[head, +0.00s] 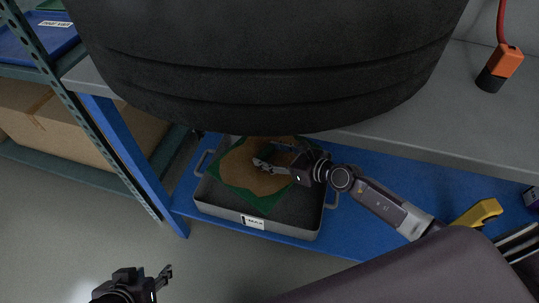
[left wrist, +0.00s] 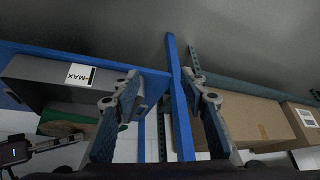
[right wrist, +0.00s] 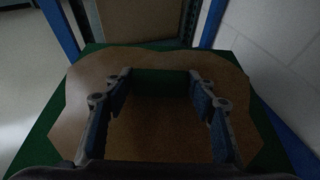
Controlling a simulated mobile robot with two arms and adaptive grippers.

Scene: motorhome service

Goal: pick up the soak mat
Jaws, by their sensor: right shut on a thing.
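The soak mat (head: 240,178) is a green square with a large brown patch over most of it. It is at a grey tray (head: 235,216) with side handles on the blue lower shelf. My right gripper (head: 268,167) reaches in from the right and is shut on the soak mat. In the right wrist view the mat (right wrist: 85,95) spreads around and between the fingers (right wrist: 160,100). I cannot tell whether it is clear of the tray floor. My left gripper (head: 168,278) is open and empty, low at the left; its spread fingers show in the left wrist view (left wrist: 165,95).
A big black round tank (head: 270,60) stands on the grey upper shelf and overhangs the tray. A blue shelf post (head: 130,155) stands left of the tray. Cardboard boxes (head: 60,125) are further left. A yellow tool (head: 478,214) lies right of my right arm.

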